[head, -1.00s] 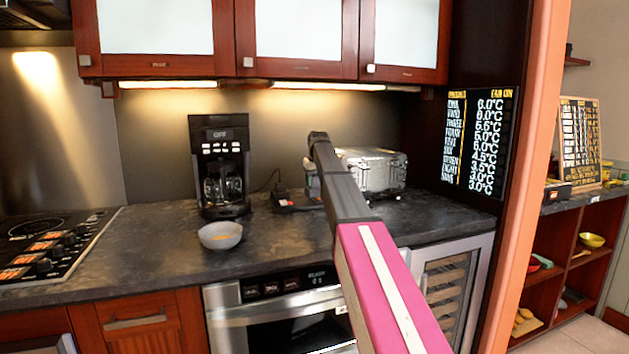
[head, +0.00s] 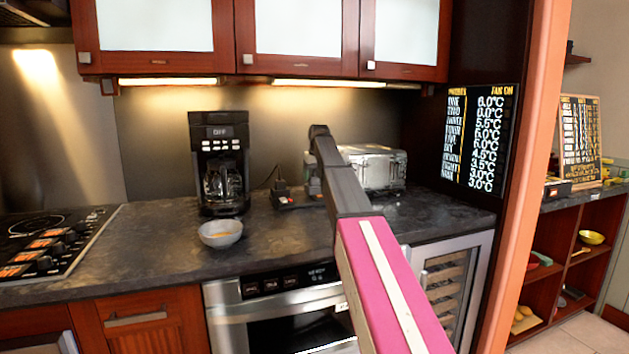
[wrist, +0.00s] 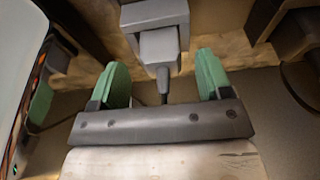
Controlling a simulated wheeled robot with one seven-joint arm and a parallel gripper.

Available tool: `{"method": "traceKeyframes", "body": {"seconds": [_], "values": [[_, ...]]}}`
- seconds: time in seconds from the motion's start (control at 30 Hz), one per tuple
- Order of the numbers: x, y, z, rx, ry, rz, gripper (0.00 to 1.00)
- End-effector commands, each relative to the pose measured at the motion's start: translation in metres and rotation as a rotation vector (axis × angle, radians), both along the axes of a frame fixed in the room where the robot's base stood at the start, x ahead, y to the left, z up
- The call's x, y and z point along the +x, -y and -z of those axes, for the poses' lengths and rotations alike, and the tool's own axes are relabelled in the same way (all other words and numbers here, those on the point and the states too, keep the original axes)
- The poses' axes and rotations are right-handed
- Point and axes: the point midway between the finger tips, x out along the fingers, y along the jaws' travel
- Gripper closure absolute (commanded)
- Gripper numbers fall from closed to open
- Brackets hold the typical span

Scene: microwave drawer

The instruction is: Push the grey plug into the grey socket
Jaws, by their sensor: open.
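In the wrist view my gripper (wrist: 163,82) is open, with one green finger on each side of a grey plug-like body (wrist: 159,47) and its thin stem. The fingers stand apart from it. A larger grey block (wrist: 155,13), perhaps the socket, lies directly beyond and appears to meet it. I cannot tell how deep the plug sits. In the head view a dark power strip (head: 294,200) lies on the counter with a small dark plug shape (head: 280,188) and a cord. My gripper in the head view is mostly hidden behind my arm.
A coffee maker (head: 218,165) and a grey bowl (head: 220,233) stand left of the strip. A silver appliance (head: 376,167) stands right of it, partly behind my arm.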

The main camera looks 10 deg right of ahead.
Motion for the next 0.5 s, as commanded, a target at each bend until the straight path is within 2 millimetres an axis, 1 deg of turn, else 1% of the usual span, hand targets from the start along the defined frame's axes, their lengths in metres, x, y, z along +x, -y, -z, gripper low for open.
{"method": "traceKeyframes", "body": {"seconds": [0.03, 0.1, 0.3, 0.5], "values": [[-0.002, 0.0, -0.01, 0.0, 0.002, 0.0, 0.28], [-0.005, 0.001, -0.024, 0.001, 0.003, 0.0, 0.28], [-0.014, 0.002, -0.059, 0.001, 0.002, 0.0, 0.28], [-0.019, 0.003, -0.078, 0.002, 0.002, -0.001, 0.28]]}}
